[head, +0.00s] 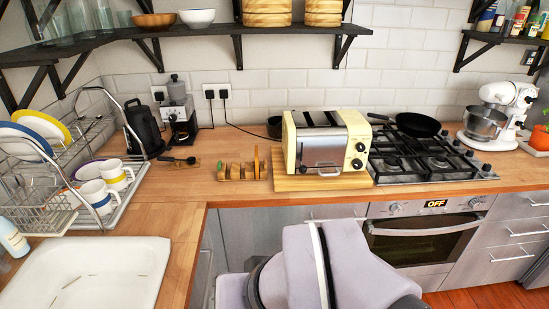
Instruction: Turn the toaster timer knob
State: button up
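A cream and steel toaster (321,147) stands on a wooden board (300,183) on the counter, left of the hob. Its slots are on top. A cream panel at its right end carries round dark knobs, one upper knob (360,147) and one lower knob (357,164). Their markings are too small to read, so I cannot tell which one is the timer or how it is set. My arm shows as pale grey links at the bottom centre, below and in front of the toaster. My gripper is not visible.
A small wooden rack (243,171) stands left of the toaster. A gas hob (425,155) with a black pan (418,124) is close on its right. A shelf (220,31) hangs above. A dish rack (88,180) and white sink (95,272) are at left.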

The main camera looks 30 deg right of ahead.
aim_at(357, 164)
jog(key=i+z, duration=0.15)
jog(key=z, duration=0.3)
jog(key=i+j+z, duration=0.1)
jog(key=z, duration=0.4)
jog(key=i+j+z, duration=0.15)
jog(key=z, duration=0.3)
jog(key=i+j, duration=0.05)
